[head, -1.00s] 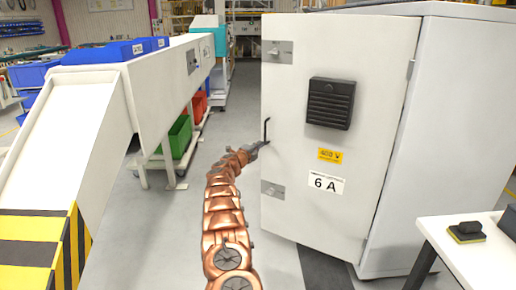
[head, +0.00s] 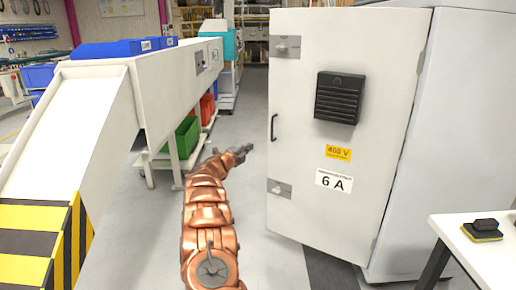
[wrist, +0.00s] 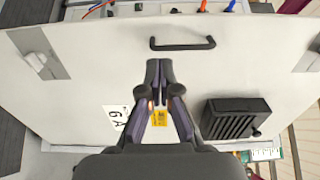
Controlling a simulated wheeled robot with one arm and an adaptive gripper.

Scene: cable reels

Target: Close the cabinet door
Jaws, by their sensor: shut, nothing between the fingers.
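The cabinet door (head: 300,150) is a pale panel with a black vent, a yellow 400 V label and a "6 A" label. It stands ajar; in the wrist view, coloured cables show past its handle-side edge. Its black bar handle (head: 274,127) is on the left side and also shows in the wrist view (wrist: 183,45). My gripper (head: 248,149) is left of the handle and a little lower in the head view, apart from it. In the wrist view my gripper (wrist: 160,68) has its fingers together and empty, pointing toward the handle.
A white machine with a sloping chute (head: 75,130) and striped base stands on the left. A white table (head: 480,250) with a black-and-yellow block is at the lower right.

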